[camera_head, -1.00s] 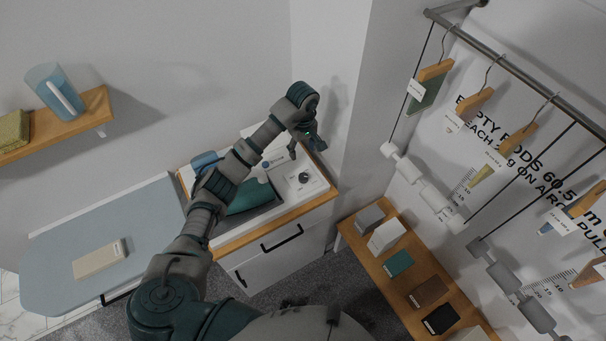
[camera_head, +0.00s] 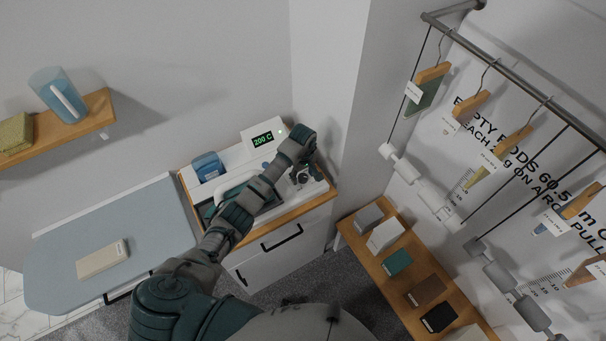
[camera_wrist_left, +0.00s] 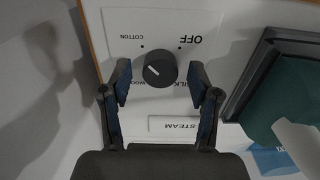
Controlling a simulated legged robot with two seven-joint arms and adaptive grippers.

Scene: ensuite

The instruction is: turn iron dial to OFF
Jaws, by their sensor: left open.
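The dial (camera_wrist_left: 160,68) is a round dark knob with a short pale mark, on a white panel (camera_wrist_left: 222,58). The panel reads OFF at upper right and COTTON at upper left, with SILK and WOOL partly hidden below. My left gripper (camera_wrist_left: 159,82) is open, one finger on each side of the dial, with visible gaps between. In the head view my left gripper (camera_head: 304,168) is over the panel at the cabinet's right end. The iron's white handle (camera_head: 236,180) shows partly behind my arm. My right gripper is not in view.
A display (camera_head: 263,140) reads 200 C behind the dial. A blue container (camera_head: 207,167) stands on the cabinet's left side. An ironing board (camera_head: 110,240) lies left. The wall is close right of the cabinet; a wooden bench (camera_head: 350,236) with several blocks is beyond.

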